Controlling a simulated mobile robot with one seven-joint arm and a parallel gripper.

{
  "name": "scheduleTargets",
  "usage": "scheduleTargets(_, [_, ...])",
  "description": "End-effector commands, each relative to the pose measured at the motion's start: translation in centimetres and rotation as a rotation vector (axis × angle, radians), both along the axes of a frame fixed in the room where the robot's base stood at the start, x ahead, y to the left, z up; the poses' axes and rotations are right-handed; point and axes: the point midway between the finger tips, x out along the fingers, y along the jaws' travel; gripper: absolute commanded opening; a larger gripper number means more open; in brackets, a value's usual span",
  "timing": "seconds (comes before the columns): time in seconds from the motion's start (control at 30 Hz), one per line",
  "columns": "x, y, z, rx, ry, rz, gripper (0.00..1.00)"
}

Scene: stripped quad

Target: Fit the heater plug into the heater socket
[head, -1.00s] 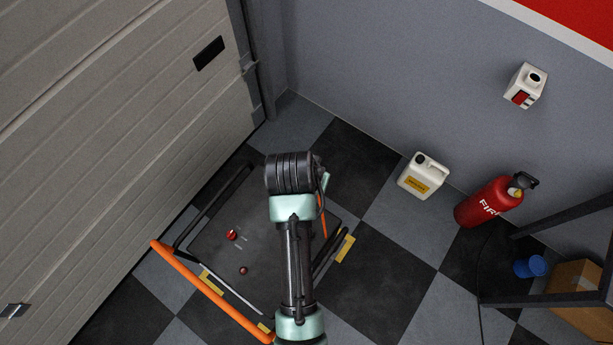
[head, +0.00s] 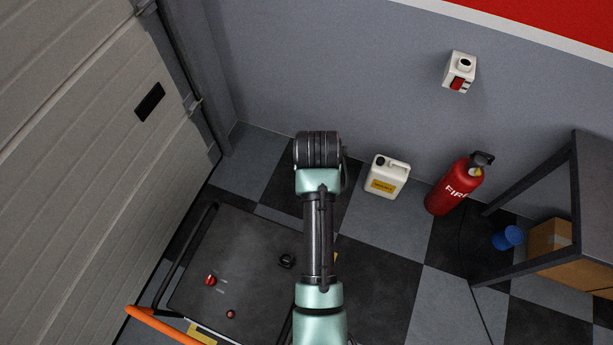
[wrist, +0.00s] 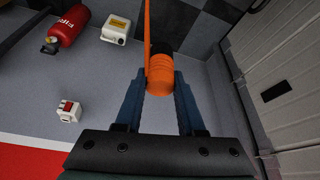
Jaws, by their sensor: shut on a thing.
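The heater plug (wrist: 160,75) is an orange, ribbed, rounded body with a dark end and an orange strip, perhaps its cable, running up from it in the wrist view. My gripper (wrist: 161,88) is shut on it, one blue finger on each side. In the head view my arm hides the gripper and plug. The heater socket looks to be the white box (head: 460,72) on the grey wall, with a round dark opening and a red part. It also shows in the wrist view at left (wrist: 69,111), apart from the plug.
A dark platform cart (head: 240,245) with an orange handle (head: 165,325) stands below left, with small red and black items on it. A white canister (head: 387,177) and a red extinguisher (head: 453,187) stand by the wall. A dark table (head: 545,185) is at right, a shutter door (head: 70,150) at left.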

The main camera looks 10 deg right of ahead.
Motion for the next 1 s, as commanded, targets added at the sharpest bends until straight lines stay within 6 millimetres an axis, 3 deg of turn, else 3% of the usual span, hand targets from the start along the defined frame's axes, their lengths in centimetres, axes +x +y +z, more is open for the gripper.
scheduleTargets(0.47, [0.6, -1.0, 0.0, 0.0, -0.002, -0.001, 0.0])
scheduleTargets(1.0, [3.6, -6.5, -0.2, 0.0, -0.003, -0.003, 0.0])
